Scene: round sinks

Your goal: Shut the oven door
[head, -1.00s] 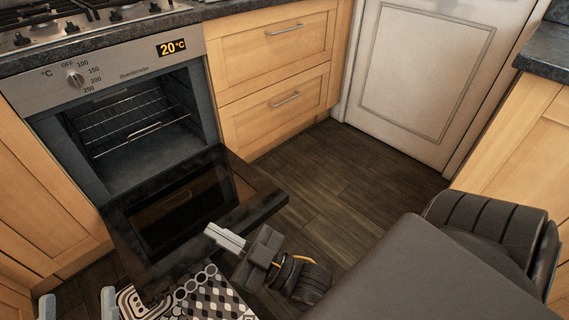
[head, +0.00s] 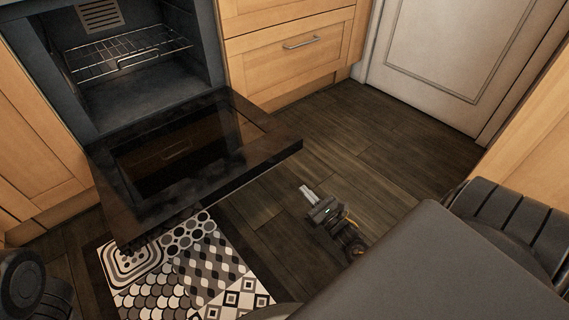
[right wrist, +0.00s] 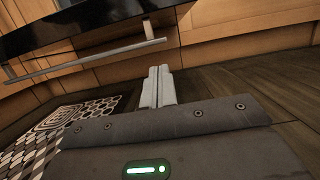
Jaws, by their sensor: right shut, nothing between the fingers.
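The oven door (head: 190,160) is folded down, wide open, and juts out over the floor below the oven cavity (head: 140,85). In the right wrist view the door's dark front (right wrist: 85,25) is at the upper left, with its long metal handle bar (right wrist: 90,58) along it. My right gripper (head: 308,193) is low over the floor, right of the door's outer corner and apart from it. My left gripper is not visible; only a dark part of my left arm shows at the lower left.
A wire rack (head: 125,52) sits inside the oven. Wooden drawers (head: 295,45) stand right of the oven, and a white door (head: 450,45) is at the back right. A patterned mat (head: 185,270) lies on the floor below the oven door. Dark floor (head: 350,135) is clear at the right.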

